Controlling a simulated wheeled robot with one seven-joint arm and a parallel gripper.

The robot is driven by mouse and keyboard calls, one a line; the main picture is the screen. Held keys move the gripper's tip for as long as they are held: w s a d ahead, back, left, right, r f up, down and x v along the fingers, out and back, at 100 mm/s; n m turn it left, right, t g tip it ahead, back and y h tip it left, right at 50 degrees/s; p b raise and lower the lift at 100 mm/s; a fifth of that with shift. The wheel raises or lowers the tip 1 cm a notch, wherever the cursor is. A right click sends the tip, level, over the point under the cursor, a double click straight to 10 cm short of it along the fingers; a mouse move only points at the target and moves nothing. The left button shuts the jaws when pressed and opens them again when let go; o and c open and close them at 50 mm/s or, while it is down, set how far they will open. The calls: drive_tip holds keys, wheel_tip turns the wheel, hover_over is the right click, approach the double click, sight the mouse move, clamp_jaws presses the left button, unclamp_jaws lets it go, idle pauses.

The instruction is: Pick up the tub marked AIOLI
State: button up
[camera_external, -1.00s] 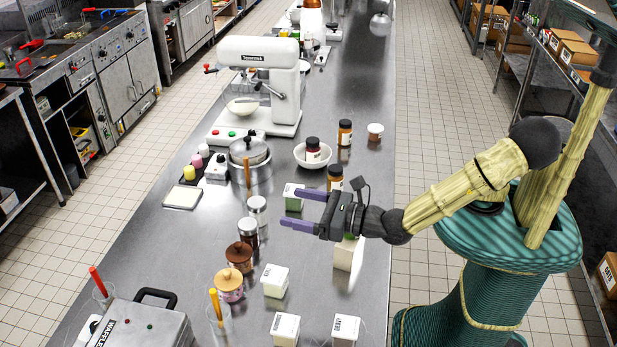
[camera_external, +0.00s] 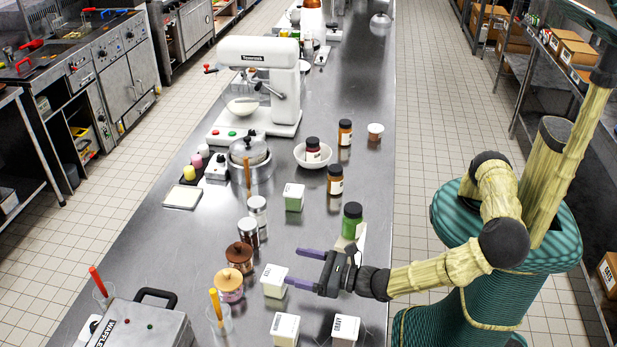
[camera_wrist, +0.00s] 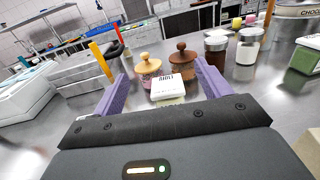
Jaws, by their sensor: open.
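A white square tub (camera_wrist: 167,88) stands between my open fingers in the wrist view; its small dark lid lettering looks like AIOLI. In the external view this appears to be the white tub (camera_external: 274,281) on the steel counter, just beyond my fingertips. My gripper (camera_external: 293,267) is open and empty, low over the counter, with its purple fingers pointing left at the tub. In the wrist view the purple fingers (camera_wrist: 161,75) flank the tub with a gap on each side.
Two similar white tubs (camera_external: 285,329) (camera_external: 345,329) stand nearer the front. A pink-and-tan jar (camera_external: 229,284) and a brown jar (camera_external: 240,256) stand behind the tub. A green jar (camera_external: 351,221) stands near my wrist. A green-sided tub (camera_external: 294,198) is farther back.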

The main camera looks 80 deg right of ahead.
sight(275, 280)
wheel_tip(275, 280, down, 8)
drive_tip(key=shift+r+p, duration=0.1)
drive_tip(key=shift+p, duration=0.45)
drive_tip(key=shift+w, duration=0.7)
drive_tip(key=shift+s, duration=0.1)
drive_tip(key=w, duration=0.2)
drive_tip(key=w+p, duration=0.1)
drive_tip(key=w, duration=0.1)
drive_tip(key=w+p, duration=0.1)
drive_tip(key=w, duration=0.1)
drive_tip(key=shift+w+d, duration=0.15)
drive_tip(key=shift+d, duration=0.25)
drive_tip(key=c, duration=1.2)
